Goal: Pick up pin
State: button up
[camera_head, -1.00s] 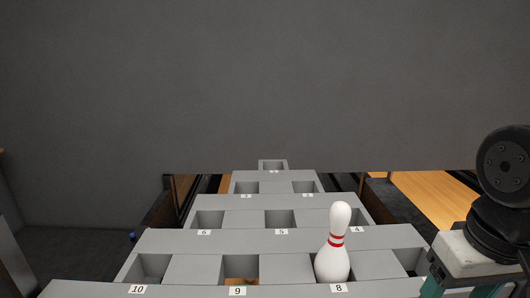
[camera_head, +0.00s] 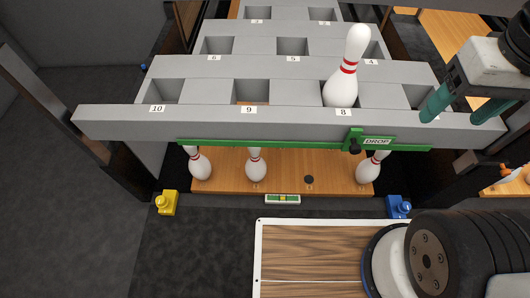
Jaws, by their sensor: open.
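A white bowling pin (camera_head: 345,75) with red neck stripes stands in slot 8 of the grey stepped rack (camera_head: 290,122), leaning slightly right in the picture. Three more white pins stand on the wooden deck below: one at the left (camera_head: 200,165), one in the middle (camera_head: 256,166) and one at the right (camera_head: 370,169), their tops partly hidden by the green bar. My gripper (camera_head: 463,107) is open with teal fingers, at the rack's right end. It is right of the pin in slot 8 and apart from it. No pin shows between its fingers.
A green bar (camera_head: 290,145) with a DROP label (camera_head: 377,141) runs below the rack. A dark round spot (camera_head: 309,180) lies on the deck. A yellow block (camera_head: 167,203) and a blue block (camera_head: 398,207) flank the deck. Slots 9 and 10 show no pin.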

aim_at(256, 168)
jog(key=z, duration=2.35)
jog(key=k, duration=1.35)
jog(key=u, duration=1.35)
jog(key=i, duration=0.5)
jog(key=z, duration=0.05)
